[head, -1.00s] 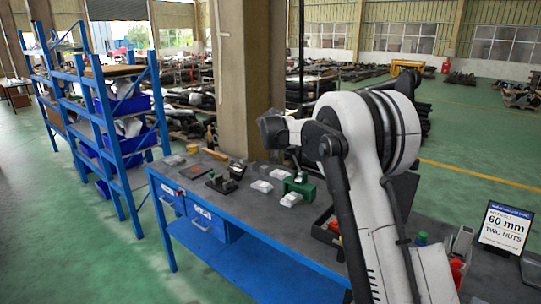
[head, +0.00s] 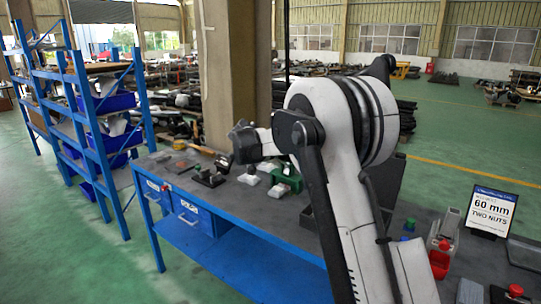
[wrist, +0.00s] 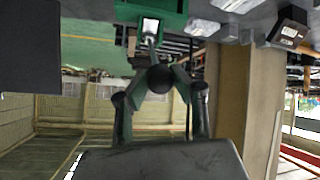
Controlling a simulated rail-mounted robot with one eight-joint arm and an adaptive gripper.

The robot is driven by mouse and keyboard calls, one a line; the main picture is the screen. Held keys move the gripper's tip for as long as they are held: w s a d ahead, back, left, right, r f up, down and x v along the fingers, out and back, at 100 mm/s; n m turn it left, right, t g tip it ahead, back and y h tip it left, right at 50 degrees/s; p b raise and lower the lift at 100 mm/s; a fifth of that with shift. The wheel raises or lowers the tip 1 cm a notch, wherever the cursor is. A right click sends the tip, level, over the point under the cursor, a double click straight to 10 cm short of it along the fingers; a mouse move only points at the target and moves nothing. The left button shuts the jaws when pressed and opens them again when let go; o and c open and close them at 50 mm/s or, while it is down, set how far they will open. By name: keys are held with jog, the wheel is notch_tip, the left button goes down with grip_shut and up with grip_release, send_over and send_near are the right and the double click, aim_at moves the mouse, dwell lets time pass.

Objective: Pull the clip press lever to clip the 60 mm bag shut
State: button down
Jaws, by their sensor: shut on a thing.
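The green clip press (head: 289,178) stands on the blue bench, partly behind my arm in the head view. Its green body (wrist: 178,22) shows at the top of the wrist view, with a small pale patch on its face. A grey lever rod runs from it to a round black knob (wrist: 161,79). My gripper (wrist: 160,84) is shut on this knob, one finger on either side. In the head view my gripper (head: 243,142) is a dark shape above the bench. A pale bag (head: 278,191) lies by the press; whether it is the 60 mm one I cannot tell.
A sign (head: 490,212) reading "60 mm" and "TWO NUTS" stands at the right. Another pale packet (head: 249,176) and a black fixture (head: 208,178) lie left of the press. Red containers (head: 440,258) stand at the right. A concrete pillar (head: 232,75) rises behind the bench.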

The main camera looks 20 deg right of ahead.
jog(key=shift+a, duration=0.1)
jog(key=c, duration=1.5)
grip_release()
jog(key=shift+s+a+r, duration=0.15)
jog(key=shift+o, duration=0.3)
jog(key=v, duration=1.1)
jog(key=shift+s+a, duration=0.15)
jog(key=shift+s, duration=0.1)
jog(key=shift+r, duration=0.15)
